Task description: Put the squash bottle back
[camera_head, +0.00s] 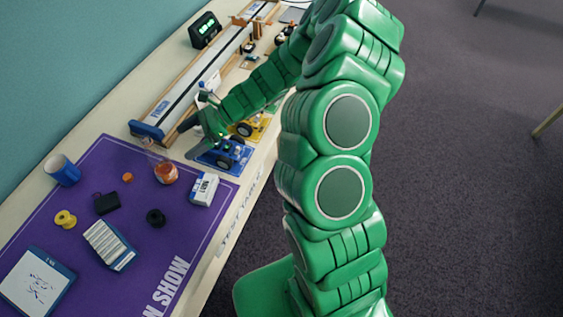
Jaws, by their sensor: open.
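A clear bottle with orange-red liquid (165,172), which looks like the squash bottle, stands on the purple mat (135,207) near its far edge. Its clear neck points up and to the left. My gripper (187,141) is open just to the right of and above the bottle in the picture. Its fingers point left, and I see nothing between them. They look apart from the bottle, though the height gap is hard to judge. A small white and green item (207,92) shows behind my gripper, partly hidden.
A blue mug (62,169), a white and blue box (204,189), a yellow spool (65,219) and several small items lie on or beside the mat. A long track (195,93) runs along the table's back. Blue and yellow vehicle kits (224,155) sit under my arm.

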